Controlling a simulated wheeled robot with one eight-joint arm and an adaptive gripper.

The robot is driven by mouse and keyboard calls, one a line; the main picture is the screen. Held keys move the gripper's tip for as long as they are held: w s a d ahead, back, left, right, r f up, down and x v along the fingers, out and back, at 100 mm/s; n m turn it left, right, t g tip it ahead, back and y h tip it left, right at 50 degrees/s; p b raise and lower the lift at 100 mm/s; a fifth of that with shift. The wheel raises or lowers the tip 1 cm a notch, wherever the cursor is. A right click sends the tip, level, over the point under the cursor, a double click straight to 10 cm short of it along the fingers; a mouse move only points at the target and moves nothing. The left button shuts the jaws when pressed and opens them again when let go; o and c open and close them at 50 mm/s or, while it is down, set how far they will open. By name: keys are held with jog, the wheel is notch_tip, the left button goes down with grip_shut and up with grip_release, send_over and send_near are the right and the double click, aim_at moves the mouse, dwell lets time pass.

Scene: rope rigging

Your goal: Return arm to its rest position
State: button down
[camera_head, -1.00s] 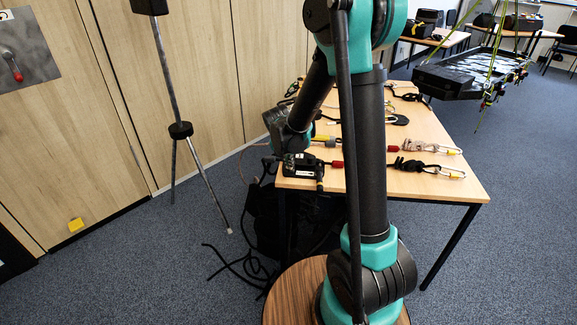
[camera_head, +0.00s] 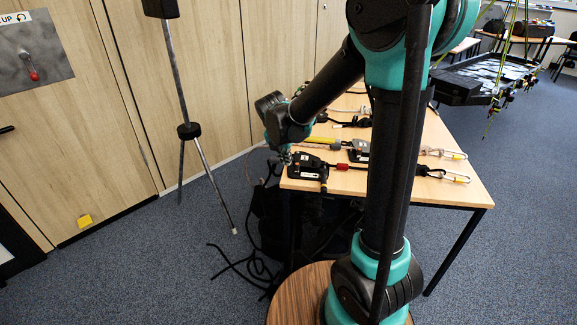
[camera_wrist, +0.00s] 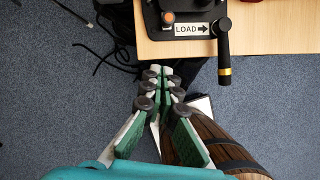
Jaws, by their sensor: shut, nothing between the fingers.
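My arm rises from its round wooden-topped base (camera_head: 292,295) and bends left toward the near left corner of the table (camera_head: 440,188). My gripper (camera_wrist: 165,72) is shut and empty in the wrist view. Its teal and white fingers point toward the table edge. In the head view the wrist is beside the table's left corner, and the fingers are small and partly hidden. A black device (camera_head: 308,167) sits on that corner. In the wrist view the device (camera_wrist: 185,42) shows a "LOAD" label and a black handle with a yellow band, just beyond the fingertips.
A tripod stand (camera_head: 190,132) is left of the table. Loose black cables (camera_head: 245,265) lie on the carpet. Ropes and carabiners (camera_head: 455,177) lie on the table. A black tray (camera_head: 480,78) hangs from yellow-green straps at the right. Wooden panels line the left.

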jog(key=s+d+f+m, duration=0.1)
jog(key=s+d+m, duration=0.3)
jog(key=s+m, duration=0.3)
jog(key=s+d+f+m+y, duration=0.1)
jog(key=s+d+m, duration=0.4)
jog(key=m, duration=0.8)
jog(key=s+d+f+m+y, duration=0.1)
jog(key=s+d+m, duration=0.3)
jog(key=s+m, duration=0.5)
jog(key=shift+s+d+f+m, duration=0.2)
jog(key=shift+f+m, duration=0.5)
